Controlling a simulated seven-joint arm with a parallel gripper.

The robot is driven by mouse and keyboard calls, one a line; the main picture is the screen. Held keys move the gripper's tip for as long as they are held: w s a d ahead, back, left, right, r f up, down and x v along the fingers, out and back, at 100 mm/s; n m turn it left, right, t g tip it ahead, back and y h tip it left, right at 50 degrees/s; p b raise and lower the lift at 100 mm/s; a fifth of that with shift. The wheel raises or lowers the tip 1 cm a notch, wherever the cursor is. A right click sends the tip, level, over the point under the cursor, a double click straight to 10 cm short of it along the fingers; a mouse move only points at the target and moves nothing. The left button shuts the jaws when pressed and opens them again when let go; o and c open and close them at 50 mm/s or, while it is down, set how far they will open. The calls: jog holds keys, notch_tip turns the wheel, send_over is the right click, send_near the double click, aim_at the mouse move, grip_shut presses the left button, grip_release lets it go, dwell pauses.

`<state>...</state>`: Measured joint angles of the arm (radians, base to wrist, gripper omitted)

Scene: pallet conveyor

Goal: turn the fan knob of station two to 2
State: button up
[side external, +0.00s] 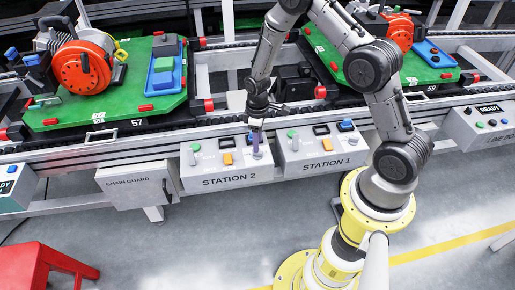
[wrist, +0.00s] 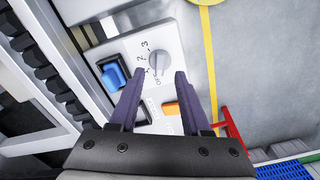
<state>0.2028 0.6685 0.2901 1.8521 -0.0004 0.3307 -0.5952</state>
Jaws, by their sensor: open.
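The Station 2 box (side external: 226,178) is a white panel on the conveyor's front rail. Its grey round fan knob (wrist: 158,63) shows in the wrist view, with a dial marked OFF, 1, 2 and 3 around it. The knob's pointer is too small to read with certainty. In the side view my gripper hides the knob. My gripper (side external: 257,152) points down over the right part of this box. In the wrist view its two purple fingers (wrist: 159,76) are apart, with the knob just beyond and between their tips. No contact with the knob is visible.
A blue rocker switch (wrist: 113,74) and an orange button (wrist: 172,108) sit close to the knob. The Station 1 box (side external: 322,164) stands just right. A green pallet (side external: 125,110) is behind on the conveyor. A red stool (side external: 45,268) stands on the floor.

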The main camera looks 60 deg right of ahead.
aim_at(258, 154)
jog(key=shift+f, duration=2)
grip_shut()
